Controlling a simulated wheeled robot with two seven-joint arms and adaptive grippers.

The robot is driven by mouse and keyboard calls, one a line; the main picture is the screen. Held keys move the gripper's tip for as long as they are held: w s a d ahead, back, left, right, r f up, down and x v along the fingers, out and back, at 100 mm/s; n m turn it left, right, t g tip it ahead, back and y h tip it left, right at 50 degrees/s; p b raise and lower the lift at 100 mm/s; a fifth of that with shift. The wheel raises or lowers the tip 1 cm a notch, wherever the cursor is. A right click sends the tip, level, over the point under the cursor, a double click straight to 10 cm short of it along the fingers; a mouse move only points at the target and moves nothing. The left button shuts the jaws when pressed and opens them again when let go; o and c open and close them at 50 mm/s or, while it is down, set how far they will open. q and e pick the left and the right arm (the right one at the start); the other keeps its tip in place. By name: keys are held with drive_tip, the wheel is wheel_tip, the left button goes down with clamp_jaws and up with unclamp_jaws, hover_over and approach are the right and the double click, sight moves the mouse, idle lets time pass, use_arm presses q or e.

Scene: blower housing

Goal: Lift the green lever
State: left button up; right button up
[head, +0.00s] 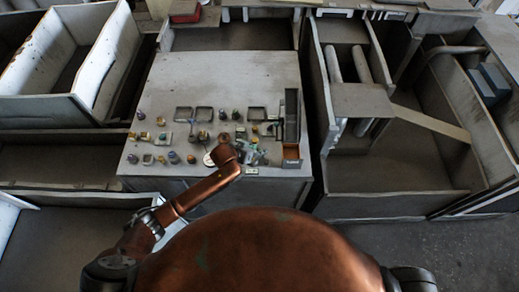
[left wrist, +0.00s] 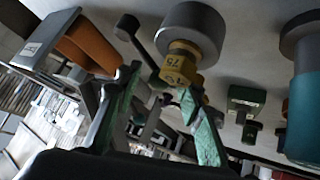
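My left gripper (head: 255,153) is over the front right part of the control panel (head: 225,75) in the head view. In the left wrist view its two pale green fingers (left wrist: 160,92) stand apart, with nothing clearly held between them. A small dark green block with a stubby end (left wrist: 246,98) is to the right of the fingers, apart from them. I cannot tell whether it is the green lever. A dark lever with rounded ends (left wrist: 140,48) is just beyond the fingertips. My right gripper is not in view.
A grey knob with a yellow part marked 75 (left wrist: 181,62) is close to the fingertips. A teal cylinder (left wrist: 304,115) is at the far right. An orange-and-grey box (head: 291,152) stands at the panel's right edge. Several small controls crowd the panel's front; its back is clear.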

use_arm(q)
drive_tip(key=shift+w+d+f, duration=0.3)
drive_tip(key=shift+f, duration=0.15)
drive_tip(key=shift+c, duration=0.5)
clamp_jaws()
drive_tip(key=shift+a, duration=0.1)
